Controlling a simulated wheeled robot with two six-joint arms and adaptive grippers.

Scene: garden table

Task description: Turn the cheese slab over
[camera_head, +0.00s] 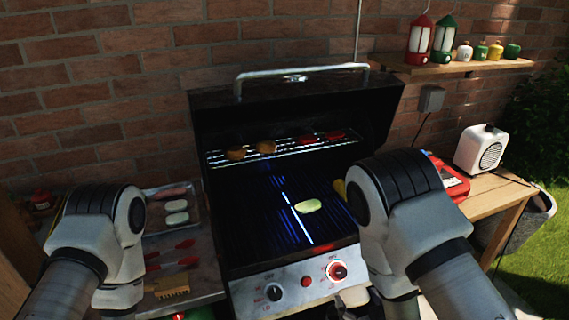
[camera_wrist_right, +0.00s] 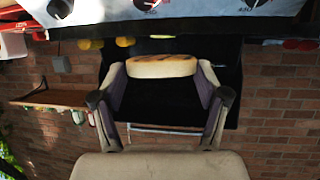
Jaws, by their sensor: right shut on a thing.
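The cheese slab (camera_wrist_right: 162,67), cream with a browned long edge, lies crosswise between the fingertips of my right gripper (camera_wrist_right: 162,82) in the right wrist view, which shows the place upside down. The right gripper is shut on it, with a finger at each end. In the head view my right arm hides this gripper. A pale greenish oval piece (camera_head: 308,206) lies on the grill grate (camera_head: 265,215), left of my right arm. My left gripper does not show; only its arm is in view at the left.
The grill's raised lid (camera_head: 295,105) stands behind the grate. Its upper rack (camera_head: 285,149) carries orange and red pieces. A metal tray (camera_head: 153,222) with pale slices is at the left, above red tongs (camera_head: 175,262). A red box (camera_head: 452,182) and white speaker (camera_head: 481,150) stand right.

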